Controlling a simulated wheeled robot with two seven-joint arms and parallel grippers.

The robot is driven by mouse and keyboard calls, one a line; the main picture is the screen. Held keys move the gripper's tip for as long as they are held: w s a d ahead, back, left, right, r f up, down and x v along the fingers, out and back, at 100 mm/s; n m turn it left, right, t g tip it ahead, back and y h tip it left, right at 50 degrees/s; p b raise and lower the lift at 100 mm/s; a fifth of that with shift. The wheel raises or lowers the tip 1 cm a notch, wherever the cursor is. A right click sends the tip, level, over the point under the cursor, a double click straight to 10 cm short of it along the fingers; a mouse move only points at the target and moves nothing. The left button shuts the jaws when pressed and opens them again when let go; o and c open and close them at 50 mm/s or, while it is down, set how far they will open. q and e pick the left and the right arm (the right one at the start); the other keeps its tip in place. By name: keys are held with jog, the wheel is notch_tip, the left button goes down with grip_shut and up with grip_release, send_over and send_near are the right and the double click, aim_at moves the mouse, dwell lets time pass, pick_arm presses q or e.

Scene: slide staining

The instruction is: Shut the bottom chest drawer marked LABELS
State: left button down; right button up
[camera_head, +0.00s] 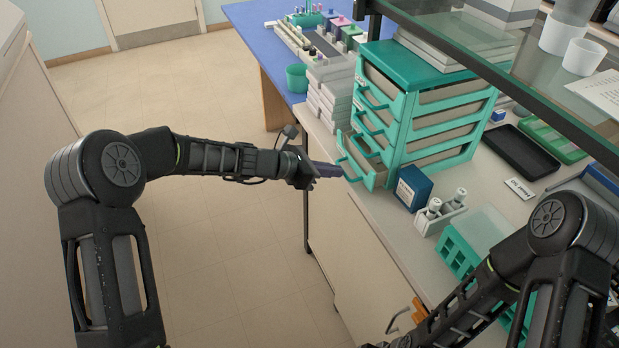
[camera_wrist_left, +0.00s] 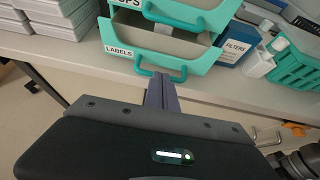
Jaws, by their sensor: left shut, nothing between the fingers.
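The teal and grey drawer chest (camera_head: 402,72) stands on the bench at the centre right in the head view. Its bottom drawer (camera_head: 364,171) sticks out toward my left arm. In the left wrist view the drawer front (camera_wrist_left: 165,58) bears the word LABELS, with a teal handle (camera_wrist_left: 160,72) below it. My left gripper (camera_head: 341,172) is shut and empty, its fingertips close to that drawer's handle. In the left wrist view the gripper (camera_wrist_left: 160,80) points at the handle; I cannot tell whether they touch. My right arm shows at lower right, but its gripper is out of frame.
A blue FILTERS box (camera_head: 413,187) stands right beside the chest, with a white bottle holder (camera_head: 440,212) and a teal rack (camera_head: 462,255) nearer. White boxes (camera_head: 330,92) are stacked left of the chest. A glass shelf (camera_head: 500,60) overhangs the bench. The floor at left is clear.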

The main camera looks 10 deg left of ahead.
aim_at(355, 167)
pick_arm(q)
jog(key=w+d, duration=0.2)
jog(key=d, duration=0.1)
jog(key=shift+d, duration=0.25)
pick_arm(e)
jog(key=shift+r, duration=0.1)
pick_arm(q)
jog(key=shift+r, duration=0.1)
jog(key=shift+a, duration=0.15)
